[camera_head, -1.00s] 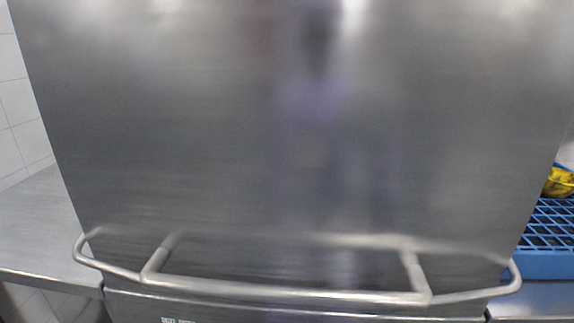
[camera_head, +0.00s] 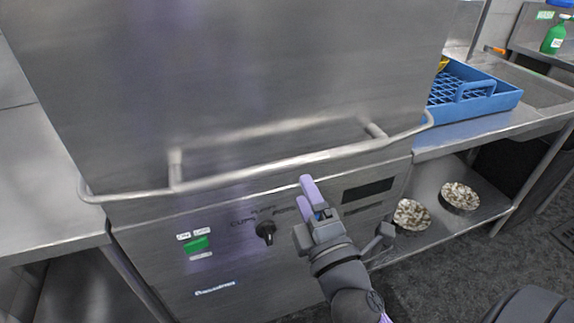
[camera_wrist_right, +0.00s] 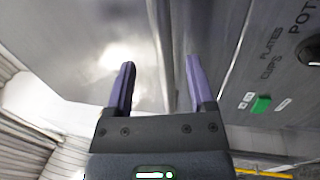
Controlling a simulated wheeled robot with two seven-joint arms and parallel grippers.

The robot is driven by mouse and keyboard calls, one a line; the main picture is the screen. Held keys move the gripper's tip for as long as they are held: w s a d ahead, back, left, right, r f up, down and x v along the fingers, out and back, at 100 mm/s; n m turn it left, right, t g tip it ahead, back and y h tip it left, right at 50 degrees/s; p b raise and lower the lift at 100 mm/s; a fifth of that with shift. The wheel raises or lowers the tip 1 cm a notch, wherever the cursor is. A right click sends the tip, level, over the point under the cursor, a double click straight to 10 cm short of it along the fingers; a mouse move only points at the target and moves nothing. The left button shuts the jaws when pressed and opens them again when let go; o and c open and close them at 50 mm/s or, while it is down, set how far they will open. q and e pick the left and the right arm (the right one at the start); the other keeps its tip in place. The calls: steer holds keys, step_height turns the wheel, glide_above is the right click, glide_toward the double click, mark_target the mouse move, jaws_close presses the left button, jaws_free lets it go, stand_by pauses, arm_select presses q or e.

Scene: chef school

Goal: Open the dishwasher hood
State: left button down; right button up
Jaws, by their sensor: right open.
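The dishwasher hood (camera_head: 230,80) is a large brushed-steel box that sits down on the machine's lower body. A tubular steel handle (camera_head: 262,170) runs along its lower front edge. My right gripper (camera_head: 305,192), with purple fingers, is open and empty just below and in front of the middle of the handle. In the right wrist view, the handle (camera_wrist_right: 165,50) runs lengthwise between the two open fingers (camera_wrist_right: 160,80); I cannot tell whether it is within their reach. The hood (camera_wrist_right: 75,40) also shows there. My left gripper is out of view.
A steel counter (camera_head: 40,190) adjoins on the left. On the right counter stands a blue dish rack (camera_head: 490,100); dishes (camera_head: 411,214) lie on the shelf below. A green bottle (camera_head: 553,38) stands at far right.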

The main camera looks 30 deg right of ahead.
mark_target(294, 170)
steer(key=p+x, duration=0.1)
steer(key=x, duration=0.8)
steer(key=shift+w+f, duration=0.15)
jaws_close()
steer(key=shift+f, duration=0.1)
stand_by(0.9)
